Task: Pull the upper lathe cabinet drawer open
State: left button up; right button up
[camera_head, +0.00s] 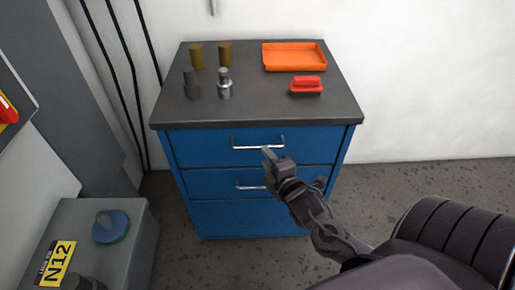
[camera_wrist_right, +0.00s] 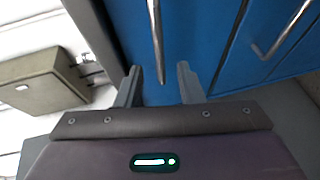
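The blue lathe cabinet (camera_head: 250,218) has a dark grey top and stacked drawers. The upper drawer (camera_head: 200,152) is closed, with a horizontal silver bar handle (camera_head: 245,148). My right gripper (camera_head: 268,155) is just in front of and below the right part of that handle. In the right wrist view, my right gripper (camera_wrist_right: 161,85) is open, its two fingers apart, and the upper handle (camera_wrist_right: 155,35) runs toward the gap between them. I cannot tell whether a finger touches it. The handle below (camera_wrist_right: 285,28) lies to the right. My left gripper is not in view.
On the cabinet top stand brown and grey cylinders, an orange tray (camera_head: 294,66) and a red-and-black block (camera_head: 306,86). A grey box (camera_head: 130,245) with a blue-green disc (camera_head: 111,227) stands at lower left. Floor right of the cabinet is clear.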

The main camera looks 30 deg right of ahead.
aim_at(258, 147)
jog(key=shift+x, duration=3.55)
grip_shut()
